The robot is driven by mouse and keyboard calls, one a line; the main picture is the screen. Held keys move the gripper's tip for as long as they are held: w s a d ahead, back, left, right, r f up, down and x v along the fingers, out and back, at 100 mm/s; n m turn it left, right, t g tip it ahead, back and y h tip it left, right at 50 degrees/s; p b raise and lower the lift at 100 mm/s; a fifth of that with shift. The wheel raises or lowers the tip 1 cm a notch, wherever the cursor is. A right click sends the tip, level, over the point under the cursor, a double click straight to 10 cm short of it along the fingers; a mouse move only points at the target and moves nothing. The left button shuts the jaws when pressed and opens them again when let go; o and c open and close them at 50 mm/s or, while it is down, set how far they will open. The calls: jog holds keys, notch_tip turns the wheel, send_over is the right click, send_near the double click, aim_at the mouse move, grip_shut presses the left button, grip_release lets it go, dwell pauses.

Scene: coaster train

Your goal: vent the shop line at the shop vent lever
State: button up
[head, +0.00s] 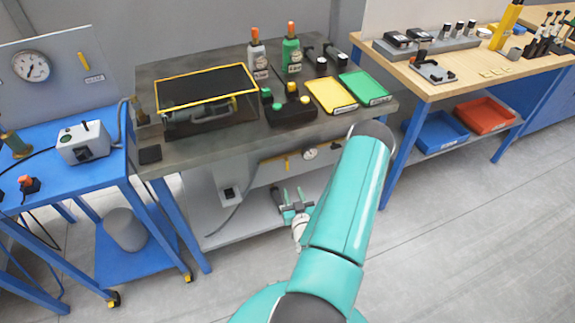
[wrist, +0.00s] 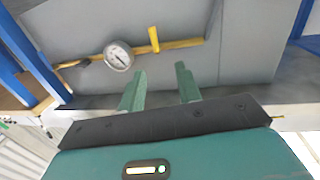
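A yellow lever (head: 287,163) stands on a yellow pipe on the grey panel under the middle bench, beside a round white gauge (head: 310,154). In the wrist view the lever (wrist: 154,40) shows just beyond the fingers, with the gauge (wrist: 119,56) to its left. I cannot read a label on it. My gripper (head: 293,197) is below the bench edge, in front of the panel. Its two green fingers (wrist: 160,84) are apart with nothing between them. They appear short of the lever, not touching it.
Another yellow lever (head: 83,60) and gauge (head: 31,66) are on the left cart's panel. The grey bench top (head: 190,140) overhangs the panel, with a shelf (head: 245,228) below. Blue legs flank the space. The floor in front is clear.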

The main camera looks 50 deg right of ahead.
jog(key=x, duration=1.2)
jog(key=shift+d+m+h, duration=0.3)
jog(key=shift+d, duration=0.25)
jog(key=shift+c, duration=0.2)
grip_shut()
